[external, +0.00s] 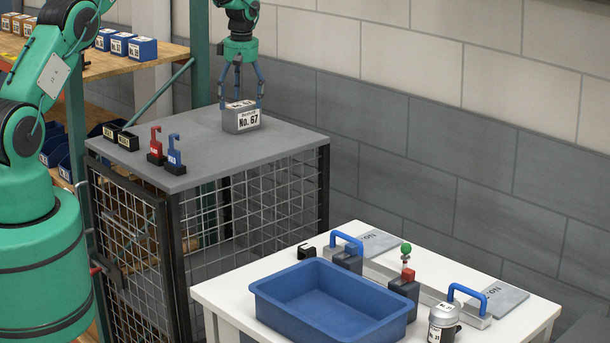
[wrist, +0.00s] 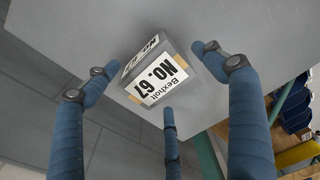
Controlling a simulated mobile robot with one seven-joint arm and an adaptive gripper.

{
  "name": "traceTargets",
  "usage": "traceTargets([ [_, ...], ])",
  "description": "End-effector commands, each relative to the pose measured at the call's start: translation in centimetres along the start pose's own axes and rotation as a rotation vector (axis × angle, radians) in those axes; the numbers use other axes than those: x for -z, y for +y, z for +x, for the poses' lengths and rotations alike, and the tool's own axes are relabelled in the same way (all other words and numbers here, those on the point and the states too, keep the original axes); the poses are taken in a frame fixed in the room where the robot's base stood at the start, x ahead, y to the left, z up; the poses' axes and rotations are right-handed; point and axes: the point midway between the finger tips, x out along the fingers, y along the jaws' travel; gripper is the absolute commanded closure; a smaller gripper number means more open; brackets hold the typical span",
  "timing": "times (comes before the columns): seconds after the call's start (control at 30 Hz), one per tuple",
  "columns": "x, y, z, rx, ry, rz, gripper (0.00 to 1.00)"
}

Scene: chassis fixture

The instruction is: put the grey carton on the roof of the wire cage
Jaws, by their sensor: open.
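The grey carton (external: 241,118), labelled "No. 67", sits upright on the grey roof (external: 205,150) of the wire cage (external: 270,195), near its back edge. In the wrist view the carton (wrist: 165,75) lies between the fingers, with its white label facing the camera. My gripper (external: 241,103) is directly above and around the carton, pointing down. Its blue fingers are spread open, and in the wrist view (wrist: 160,85) they appear apart from the carton. Whether any fingertip touches it in the external view I cannot tell.
Two black holders (external: 121,136) and a red (external: 156,147) and a blue padlock-like piece (external: 174,152) stand at the roof's left side. A white table (external: 230,300) with a blue tub (external: 330,302) is in front. The roof's right part is clear.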

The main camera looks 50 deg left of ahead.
Motion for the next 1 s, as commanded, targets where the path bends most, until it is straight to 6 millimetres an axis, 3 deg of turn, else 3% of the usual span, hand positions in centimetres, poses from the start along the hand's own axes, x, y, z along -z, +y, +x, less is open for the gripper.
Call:
traceTargets([
  [0.2, 0.0, 0.1, -3.8, -0.004, 0.001, 0.0, 0.17],
  [0.5, 0.0, 0.1, -7.4, -0.002, 0.001, 0.0, 0.17],
  [1.0, 0.0, 0.0, -8.1, 0.0, 0.0, 0.0, 0.17],
])
